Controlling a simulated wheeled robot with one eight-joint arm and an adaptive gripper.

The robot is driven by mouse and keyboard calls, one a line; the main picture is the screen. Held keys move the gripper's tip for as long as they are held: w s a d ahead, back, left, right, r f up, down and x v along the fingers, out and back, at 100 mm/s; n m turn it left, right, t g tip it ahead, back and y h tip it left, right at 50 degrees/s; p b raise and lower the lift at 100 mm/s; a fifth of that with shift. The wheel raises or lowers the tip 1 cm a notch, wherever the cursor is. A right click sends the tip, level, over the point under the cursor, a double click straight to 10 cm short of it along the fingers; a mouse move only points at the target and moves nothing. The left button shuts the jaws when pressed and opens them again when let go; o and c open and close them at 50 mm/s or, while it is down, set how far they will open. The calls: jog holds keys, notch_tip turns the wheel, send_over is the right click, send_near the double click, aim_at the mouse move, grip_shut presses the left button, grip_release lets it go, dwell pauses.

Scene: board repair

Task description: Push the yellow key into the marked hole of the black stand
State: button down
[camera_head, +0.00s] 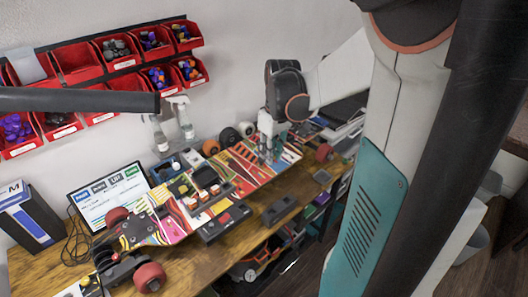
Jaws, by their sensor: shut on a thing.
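My gripper (270,154) points down over the right part of a brightly patterned board (245,168) on the wooden bench. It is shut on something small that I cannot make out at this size. I cannot pick out the yellow key for certain; it may be hidden between the fingers. Several dark blocks stand on or by the board, among them a black one (207,178) left of my gripper. I cannot tell which is the black stand, and no marked hole can be made out.
A screen (108,196) and a blue-white box (28,215) stand at the left. A white spray bottle (178,120) is behind the board. Red wheels (149,277) lie at the front left. Red bins (78,62) hang on the wall. Dark blocks (280,210) lie along the bench's front edge.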

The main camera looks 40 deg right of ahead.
jog(key=shift+s+d, duration=0.2)
jog(key=shift+d, duration=0.25)
jog(key=shift+f+b, duration=8.05)
jog(key=shift+f, duration=3.55)
jog(key=shift+f, duration=1.1)
